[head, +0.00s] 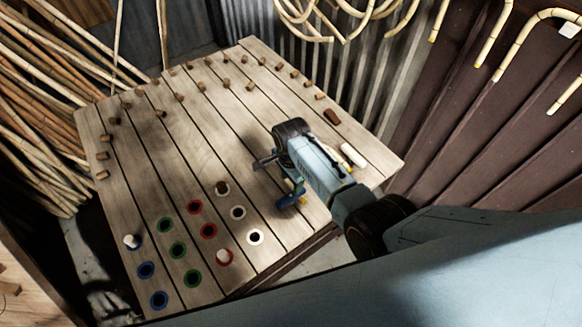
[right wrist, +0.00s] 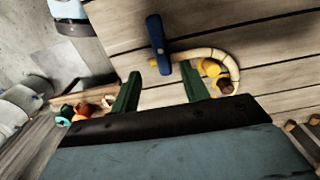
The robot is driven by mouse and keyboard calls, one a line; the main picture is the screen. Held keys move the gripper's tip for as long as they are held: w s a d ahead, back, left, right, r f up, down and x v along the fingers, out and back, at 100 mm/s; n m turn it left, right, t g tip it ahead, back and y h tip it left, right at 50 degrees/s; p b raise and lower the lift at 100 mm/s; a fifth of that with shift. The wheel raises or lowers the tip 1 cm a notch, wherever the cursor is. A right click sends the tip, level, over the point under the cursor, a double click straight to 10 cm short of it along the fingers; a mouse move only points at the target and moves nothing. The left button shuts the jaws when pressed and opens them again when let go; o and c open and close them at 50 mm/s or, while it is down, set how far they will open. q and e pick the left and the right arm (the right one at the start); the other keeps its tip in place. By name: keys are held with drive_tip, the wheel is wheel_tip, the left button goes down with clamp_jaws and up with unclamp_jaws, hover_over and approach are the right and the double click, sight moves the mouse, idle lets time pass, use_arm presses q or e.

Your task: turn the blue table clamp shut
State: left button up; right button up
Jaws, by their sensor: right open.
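The blue table clamp (head: 290,199) is at the front right edge of the slatted table, below my right gripper (head: 277,170) in the head view. In the right wrist view its blue bar (right wrist: 157,35) stands nearly upright in the picture, just beyond the fingertips. My right gripper (right wrist: 162,76) is open, its two dark green fingers apart with nothing between them. The bar's lower end is close to the gap between the fingers; I cannot tell whether they touch. A bent pale cane (right wrist: 205,54) lies beside the bar by yellow pieces (right wrist: 210,68). My left gripper is not in view.
The slatted table (head: 185,145) carries several wooden pegs along its far and left sides. Coloured ringed holes (head: 208,230) are at its front left. A white cylinder (head: 352,155) and a brown block (head: 332,117) lie right of my gripper. Cane poles (head: 40,100) lean at left.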

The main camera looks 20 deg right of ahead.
drive_tip(key=shift+r, duration=2.5)
drive_tip(key=s+d+n+t, duration=0.1)
drive_tip(key=s+d+n, duration=0.25)
drive_tip(key=s, duration=0.35)
drive_tip(key=s+d+n+t, duration=0.1)
drive_tip(key=s+d+n, duration=0.2)
drive_tip(key=s+n, duration=0.3)
drive_tip(key=s+d+r+n+t, duration=0.2)
drive_tip(key=s+r+n, duration=0.6)
drive_tip(key=s, duration=0.5)
wheel_tip(320, 180, down, 32)
drive_tip(key=r+m+g+b, duration=0.1)
drive_tip(key=g+b, duration=0.1)
drive_tip(key=b, duration=0.7)
drive_tip(key=s+d+f+b, duration=0.1)
drive_tip(key=s+f+b, duration=0.3)
drive_tip(key=s+f, duration=0.4)
drive_tip(key=s+d+f+g+b, duration=0.1)
drive_tip(key=s+f+b, duration=0.3)
drive_tip(key=s+f, duration=0.5)
wheel_tip(320, 180, down, 8)
drive_tip(key=shift+s+d+r, duration=0.1)
drive_tip(key=shift+s+d, duration=0.15)
drive_tip(key=shift+d, duration=0.35)
